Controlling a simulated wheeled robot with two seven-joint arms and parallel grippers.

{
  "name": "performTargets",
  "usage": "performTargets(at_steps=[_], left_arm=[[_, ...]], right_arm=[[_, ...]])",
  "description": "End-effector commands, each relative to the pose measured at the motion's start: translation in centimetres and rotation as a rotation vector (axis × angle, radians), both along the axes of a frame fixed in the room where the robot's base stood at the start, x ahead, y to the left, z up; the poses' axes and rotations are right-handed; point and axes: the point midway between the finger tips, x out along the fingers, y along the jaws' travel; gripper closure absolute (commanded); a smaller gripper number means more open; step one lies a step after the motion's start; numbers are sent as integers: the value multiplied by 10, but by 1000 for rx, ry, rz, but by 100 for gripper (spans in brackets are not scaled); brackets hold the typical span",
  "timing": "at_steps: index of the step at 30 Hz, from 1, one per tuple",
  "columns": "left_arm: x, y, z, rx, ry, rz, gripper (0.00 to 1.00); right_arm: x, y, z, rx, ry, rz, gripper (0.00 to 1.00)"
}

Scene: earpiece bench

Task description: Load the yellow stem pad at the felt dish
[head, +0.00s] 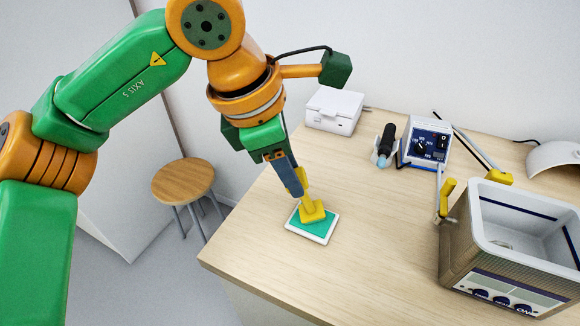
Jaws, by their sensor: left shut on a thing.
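The yellow stem pad (312,212) is upright, with a wide foot and a narrow stem. My left gripper (299,188) comes down from above and is shut on its stem. The felt dish (296,231) is a shallow white-rimmed tray with a green felt surface, lying near the table's left front edge. The pad's foot is over the felt; I cannot tell if it touches or is just above it. The pad hides part of the felt. My right gripper is not in view.
The wooden table (370,270) is clear in front and right of the dish. A metal bath (480,250) stands at right, with a yellow-handled tool (447,196) at its left side.

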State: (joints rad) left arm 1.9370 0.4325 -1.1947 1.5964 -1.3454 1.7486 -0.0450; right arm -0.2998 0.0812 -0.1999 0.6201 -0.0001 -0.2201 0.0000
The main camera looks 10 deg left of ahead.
Motion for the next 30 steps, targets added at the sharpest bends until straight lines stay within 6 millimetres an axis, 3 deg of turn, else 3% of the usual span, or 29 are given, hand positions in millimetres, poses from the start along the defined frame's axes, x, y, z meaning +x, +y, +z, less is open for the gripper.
performTargets(at_steps=[5,22,30], left_arm=[[0,0,5,2,3,-1,100],[0,0,71,2,1,0,100],[0,0,70,1,1,0,100]], right_arm=[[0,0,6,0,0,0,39],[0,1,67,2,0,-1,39],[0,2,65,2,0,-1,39]])
